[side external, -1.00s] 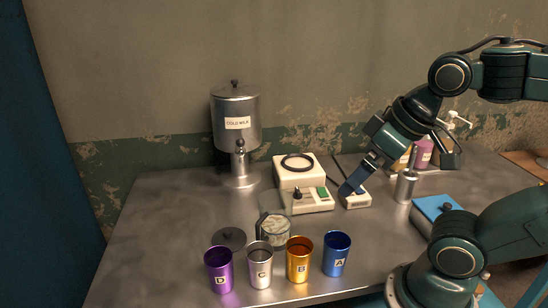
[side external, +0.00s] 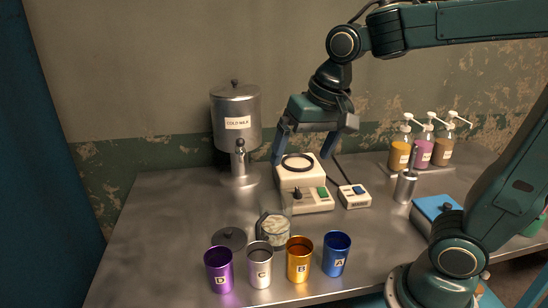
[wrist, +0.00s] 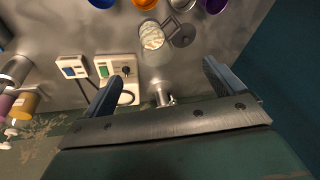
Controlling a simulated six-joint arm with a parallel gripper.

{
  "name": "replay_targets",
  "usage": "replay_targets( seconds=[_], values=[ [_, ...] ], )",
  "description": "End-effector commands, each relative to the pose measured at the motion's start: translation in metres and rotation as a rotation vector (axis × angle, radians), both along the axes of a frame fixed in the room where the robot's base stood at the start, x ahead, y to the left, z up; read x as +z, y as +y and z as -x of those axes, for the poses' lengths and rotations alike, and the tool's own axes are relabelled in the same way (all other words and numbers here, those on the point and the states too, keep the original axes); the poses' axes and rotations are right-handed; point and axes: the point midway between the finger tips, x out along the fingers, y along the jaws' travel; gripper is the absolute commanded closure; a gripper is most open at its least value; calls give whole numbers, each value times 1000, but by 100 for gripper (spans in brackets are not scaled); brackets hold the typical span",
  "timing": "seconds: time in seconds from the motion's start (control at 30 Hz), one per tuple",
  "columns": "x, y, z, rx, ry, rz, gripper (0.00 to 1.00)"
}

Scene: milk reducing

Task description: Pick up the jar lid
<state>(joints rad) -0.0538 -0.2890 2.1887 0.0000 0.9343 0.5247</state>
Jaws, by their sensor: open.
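The jar lid (side external: 229,238) is a dark grey disc with a small knob, lying flat on the metal table behind the purple cup. It also shows in the wrist view (wrist: 184,36), beside the glass jar. The jar (side external: 272,230) has a handle and pale contents, and stands open to the right of the lid.
Purple, silver, gold and blue cups (side external: 299,260) stand in a row at the front. A cold milk dispenser (side external: 236,125) stands back left. The white base (side external: 298,181), a small switch box (side external: 355,196) and pump bottles (side external: 423,149) are further right. The table left of the lid is clear.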

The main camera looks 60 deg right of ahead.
Motion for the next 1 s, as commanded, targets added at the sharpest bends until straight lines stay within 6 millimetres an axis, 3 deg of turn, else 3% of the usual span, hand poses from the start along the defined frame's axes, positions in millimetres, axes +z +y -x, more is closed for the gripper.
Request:
replay_targets(
  seconds=[0.47,0.8,1.0],
  values=[
    [-40,21,-92,-352,152,-83,6],
    [-91,40,-149,-611,248,-104,6],
    [-119,49,-171,-728,285,-105,6]
  ],
)
